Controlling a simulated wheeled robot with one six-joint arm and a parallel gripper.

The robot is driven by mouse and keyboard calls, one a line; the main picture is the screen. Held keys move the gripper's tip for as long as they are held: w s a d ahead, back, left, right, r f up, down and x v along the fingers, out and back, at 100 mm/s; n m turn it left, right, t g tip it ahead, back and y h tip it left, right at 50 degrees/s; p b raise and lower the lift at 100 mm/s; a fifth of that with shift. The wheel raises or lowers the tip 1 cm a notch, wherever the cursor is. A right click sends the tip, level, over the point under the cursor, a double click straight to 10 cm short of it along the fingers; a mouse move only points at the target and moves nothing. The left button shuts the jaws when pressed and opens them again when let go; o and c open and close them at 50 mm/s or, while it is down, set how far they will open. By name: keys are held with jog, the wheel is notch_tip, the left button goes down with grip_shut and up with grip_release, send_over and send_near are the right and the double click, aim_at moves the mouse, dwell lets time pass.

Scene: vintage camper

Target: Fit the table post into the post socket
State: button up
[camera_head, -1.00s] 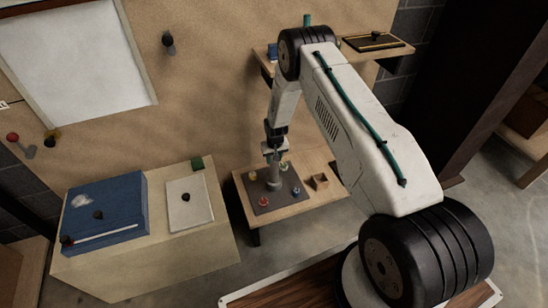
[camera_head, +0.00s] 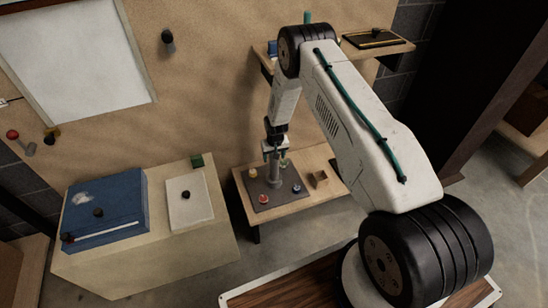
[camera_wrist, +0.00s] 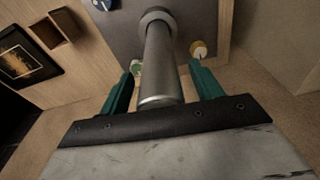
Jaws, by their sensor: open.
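The grey metal table post (camera_head: 274,178) stands upright on the dark plate (camera_head: 262,205) of the low wooden table. In the wrist view the post (camera_wrist: 160,60) runs between my two teal fingers, its far end inside a round collar, the post socket (camera_wrist: 157,18). My gripper (camera_wrist: 163,88) is open, with a finger on either side of the post and a gap visible beside it. In the head view my gripper (camera_head: 273,150) is over the top of the post. How deep the post sits in the socket cannot be told.
A small open wooden box (camera_head: 318,179) is to the right. A cabinet (camera_head: 130,265) with a blue case (camera_head: 115,200) stands at left. The wall is close behind.

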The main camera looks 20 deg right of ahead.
jog(key=r, duration=0.6)
jog(key=shift+s+r, duration=0.4)
jog(key=s+r+g, duration=0.1)
jog(key=s+g, duration=0.2)
jog(key=s, duration=0.4)
jog(key=s+a+r+g, duration=0.1)
jog(key=s+r, duration=0.5)
jog(key=r, duration=0.6)
jog(key=s+a+r, duration=0.2)
jog(key=s+r, duration=0.5)
jog(key=r, duration=0.5)
jog(key=s+a+r+g, duration=0.1)
jog(key=s+r, duration=0.5)
jog(key=r, duration=0.6)
jog(key=s+a+r+t, duration=0.1)
jog(key=s+r+t, duration=0.1)
jog(key=s+r, duration=0.5)
jog(key=s+a+r+n+t, duration=0.1)
jog(key=s+r+t, duration=0.2)
jog(key=s+r, duration=0.4)
jog(key=s, duration=0.5)
jog(key=shift+s+a, duration=0.2)
jog(key=shift+s, duration=0.1)
